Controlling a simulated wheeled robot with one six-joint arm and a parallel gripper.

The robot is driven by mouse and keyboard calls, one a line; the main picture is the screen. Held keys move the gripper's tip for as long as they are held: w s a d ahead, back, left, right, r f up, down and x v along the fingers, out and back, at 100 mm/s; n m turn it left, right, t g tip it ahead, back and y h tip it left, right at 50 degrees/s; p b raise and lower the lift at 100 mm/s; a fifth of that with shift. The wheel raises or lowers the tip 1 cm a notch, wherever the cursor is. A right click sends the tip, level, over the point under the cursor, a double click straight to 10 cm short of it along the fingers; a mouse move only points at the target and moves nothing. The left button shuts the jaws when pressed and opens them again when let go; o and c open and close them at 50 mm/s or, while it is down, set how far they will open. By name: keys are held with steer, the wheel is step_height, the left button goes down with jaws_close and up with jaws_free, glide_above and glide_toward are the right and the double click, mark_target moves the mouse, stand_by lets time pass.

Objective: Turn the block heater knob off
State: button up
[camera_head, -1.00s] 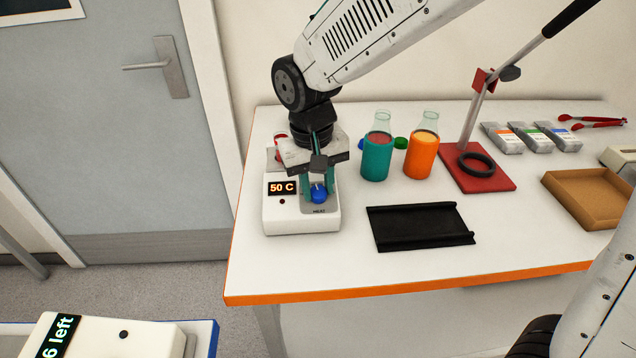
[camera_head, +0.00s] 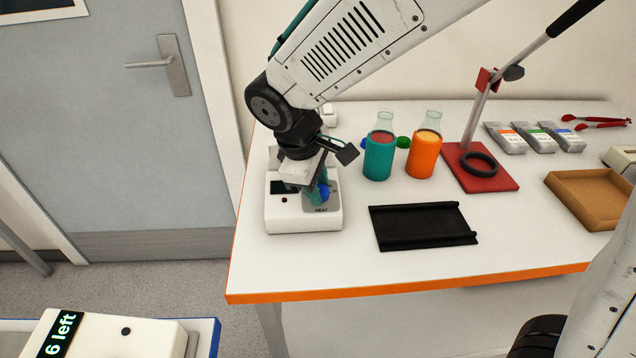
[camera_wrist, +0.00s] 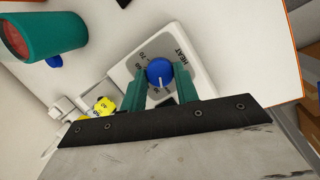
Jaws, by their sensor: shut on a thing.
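The block heater (camera_head: 302,216) is a white box at the left end of the table. Its display (camera_head: 283,187) is dark, with no reading showing. The blue knob (camera_head: 323,193) sits on the grey panel marked HEAT; in the wrist view the knob (camera_wrist: 160,72) shows a white pointer line toward the lower printed numbers. My gripper (camera_head: 318,190) is over the panel, its green fingers on either side of the knob and shut on it. In the wrist view, my gripper (camera_wrist: 162,82) partly hides the dial's lower scale.
A teal-wrapped bottle (camera_head: 379,158) and an orange one (camera_head: 423,155) stand right of the heater. A black tray (camera_head: 423,227) lies in front of them. A red-based stand (camera_head: 482,180) is farther right. Yellow pieces (camera_wrist: 104,106) show beside the heater in the wrist view.

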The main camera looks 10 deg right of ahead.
steer(key=shift+n+t, duration=0.3)
steer(key=shift+n, duration=0.8)
steer(key=o, duration=1)
steer(key=shift+c, duration=0.2)
steer(key=shift+a, duration=0.1)
steer(key=v, duration=0.7)
steer(key=shift+a+r, duration=0.15)
steer(key=shift+r, duration=0.25)
steer(key=shift+s, duration=0.15)
steer(key=s+d+r+m+y, duration=0.1)
steer(key=s+d+m, duration=0.6)
steer(key=s+d, duration=0.2)
steer(key=s+d+r+m+g+y, duration=0.1)
steer(key=s+d+m, duration=0.7)
steer(key=d, duration=0.6)
steer(key=shift+s+d+r+y, duration=0.35)
steer(key=shift+s+y, duration=0.05)
steer(key=shift+s, duration=0.1)
